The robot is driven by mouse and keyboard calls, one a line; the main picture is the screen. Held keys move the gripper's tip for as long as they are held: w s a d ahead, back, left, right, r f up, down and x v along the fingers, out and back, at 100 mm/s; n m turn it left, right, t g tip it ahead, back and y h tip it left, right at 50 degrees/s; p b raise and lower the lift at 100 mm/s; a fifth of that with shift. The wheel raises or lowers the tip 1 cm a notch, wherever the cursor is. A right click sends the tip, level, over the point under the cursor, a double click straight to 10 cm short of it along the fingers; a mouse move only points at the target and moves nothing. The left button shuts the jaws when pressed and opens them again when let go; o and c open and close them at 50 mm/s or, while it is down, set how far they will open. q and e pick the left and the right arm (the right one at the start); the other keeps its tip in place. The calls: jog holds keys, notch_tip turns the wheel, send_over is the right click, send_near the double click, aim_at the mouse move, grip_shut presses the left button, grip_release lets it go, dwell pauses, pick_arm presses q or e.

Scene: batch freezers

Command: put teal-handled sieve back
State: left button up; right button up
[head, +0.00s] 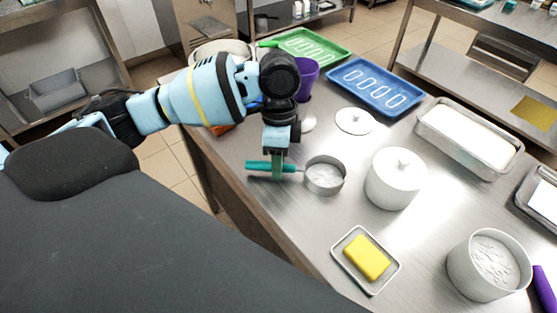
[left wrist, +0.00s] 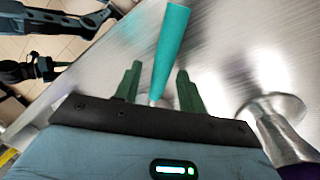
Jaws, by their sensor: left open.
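The teal-handled sieve lies on the steel table in the head view, its round metal bowl (head: 325,176) to the right and its teal handle (head: 258,166) pointing left. My left gripper (head: 279,170) points down at the handle, close to the bowl. In the left wrist view the teal handle (left wrist: 171,45) shows between the two green fingers of my left gripper (left wrist: 158,82), with gaps on both sides. The fingers are open. The sieve's bowl is hidden there.
A white lidded pot (head: 396,180), a white lid (head: 355,121) and a yellow block on a small tray (head: 340,262) stand nearby. A white tub (head: 486,268) stands front right.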

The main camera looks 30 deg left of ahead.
pick_arm(q)
notch_tip(320, 180, up, 12)
jog(key=w+a+p, duration=0.1)
jog(key=w, duration=0.1)
jog(key=shift+f, duration=0.25)
jog(key=shift+a, duration=0.1)
